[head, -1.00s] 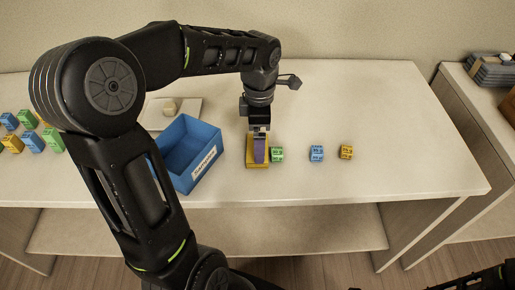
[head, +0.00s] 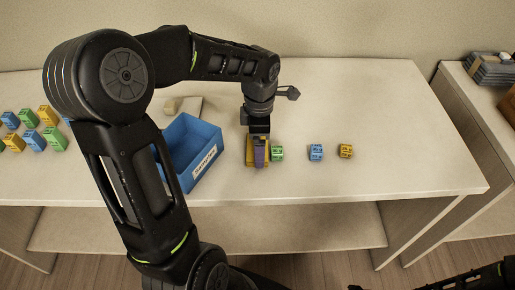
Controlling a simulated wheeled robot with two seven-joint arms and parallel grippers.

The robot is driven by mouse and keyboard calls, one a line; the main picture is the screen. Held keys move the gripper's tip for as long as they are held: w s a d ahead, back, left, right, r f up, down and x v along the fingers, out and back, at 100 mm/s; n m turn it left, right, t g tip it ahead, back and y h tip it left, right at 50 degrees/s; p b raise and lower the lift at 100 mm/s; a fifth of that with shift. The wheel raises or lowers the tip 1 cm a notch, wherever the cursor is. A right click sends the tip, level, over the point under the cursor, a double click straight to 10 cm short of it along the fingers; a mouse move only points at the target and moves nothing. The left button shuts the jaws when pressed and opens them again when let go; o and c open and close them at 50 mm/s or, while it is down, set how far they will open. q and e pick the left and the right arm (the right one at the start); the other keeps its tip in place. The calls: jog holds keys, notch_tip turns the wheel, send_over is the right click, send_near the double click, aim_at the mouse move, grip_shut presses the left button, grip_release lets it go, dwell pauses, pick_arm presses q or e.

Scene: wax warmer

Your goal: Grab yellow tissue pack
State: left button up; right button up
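A yellow pack (head: 250,158) lies on the table right of the blue bin, under my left gripper (head: 259,145). A purple strip (head: 260,152) shows in front of the pack's middle; I cannot tell whether it is part of the pack. My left gripper points down at the pack and hides its upper part. The fingers are too small and covered to tell whether they are open or shut on it. A smaller yellow pack (head: 346,151) stands apart to the right.
A green pack (head: 278,153) stands close beside the yellow pack on its right, and a blue pack (head: 316,152) farther right. The blue bin (head: 208,170) with a white label stands to the left. Several coloured packs stand at far left. The table's right side is clear.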

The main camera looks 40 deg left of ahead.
pick_arm(q)
jog(key=c, duration=0.8)
notch_tip(320, 180, up, 10)
jog(key=shift+r+b, duration=0.1)
jog(key=shift+b, duration=0.45)
